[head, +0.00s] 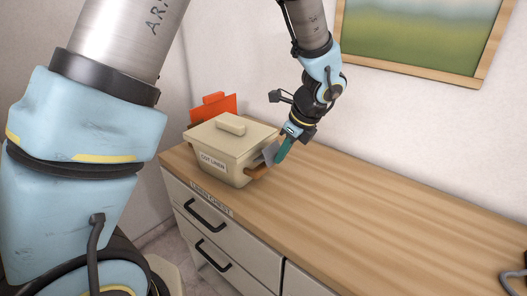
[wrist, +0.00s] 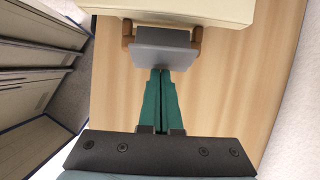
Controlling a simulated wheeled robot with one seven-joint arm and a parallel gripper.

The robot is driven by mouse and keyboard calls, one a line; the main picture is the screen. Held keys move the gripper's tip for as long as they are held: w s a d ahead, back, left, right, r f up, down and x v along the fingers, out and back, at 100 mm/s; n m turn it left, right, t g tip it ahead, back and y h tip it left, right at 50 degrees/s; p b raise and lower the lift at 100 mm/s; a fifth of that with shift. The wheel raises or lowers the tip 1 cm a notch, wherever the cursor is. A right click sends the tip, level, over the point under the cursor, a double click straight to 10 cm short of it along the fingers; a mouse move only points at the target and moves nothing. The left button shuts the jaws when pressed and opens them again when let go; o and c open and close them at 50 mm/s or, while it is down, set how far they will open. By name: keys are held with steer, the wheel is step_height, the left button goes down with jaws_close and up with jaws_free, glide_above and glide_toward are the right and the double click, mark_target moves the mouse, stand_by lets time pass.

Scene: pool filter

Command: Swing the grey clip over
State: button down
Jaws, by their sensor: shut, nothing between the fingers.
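The grey clip (wrist: 160,57) is a flat grey plate on the side of the cream lidded box, between two brown brackets, in the wrist view. In the head view the clip (head: 270,153) shows on the right side of the box (head: 222,170), sloping outward from it. My gripper (wrist: 160,72) has its green fingers together and empty, with the tips at the clip's lower edge in the wrist view. Whether they touch it I cannot tell. In the head view my gripper (head: 279,160) is just right of the clip.
The box stands at the left end of a wooden counter (head: 380,200) above drawers with black handles (head: 205,214). An orange-red panel (head: 215,105) stands behind the box. A wall with a framed picture (head: 420,35) is behind. The counter to the right is mostly clear.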

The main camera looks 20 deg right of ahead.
steer(key=shift+f, duration=0.15)
steer(key=shift+f+b, duration=0.4)
steer(key=shift+f, duration=0.35)
stand_by(0.3)
steer(key=shift+s+d+r+p, duration=0.5)
steer(key=shift+s+d+r, duration=0.05)
steer(key=shift+s, duration=0.25)
steer(key=shift+s+d+r+p, duration=0.5)
steer(key=shift+s, duration=0.3)
step_height(320, 180, up, 5)
steer(key=p, duration=0.4)
